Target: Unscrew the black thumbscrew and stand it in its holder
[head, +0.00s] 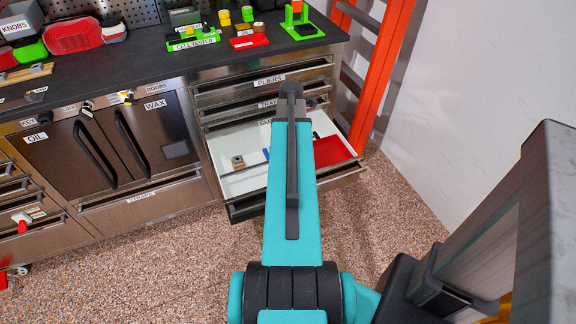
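I cannot make out the black thumbscrew for certain in the head view, and I cannot tell which fixture is its holder. A grey box labelled KNOBS (18,22) stands at the back left of the dark countertop. A green stand (299,24) stands at the counter's right end. My teal arm reaches up the middle of the picture over the open drawer (226,185). My gripper does not show; the arm's far end is hidden behind its own links.
The open white drawer holds a small tan block (238,162) and a red tray (332,151). A green CELL TESTER (194,39) and red bins (72,36) sit on the countertop (140,55). An orange ladder-like frame (382,70) stands right of the chest. The speckled floor is clear in front.

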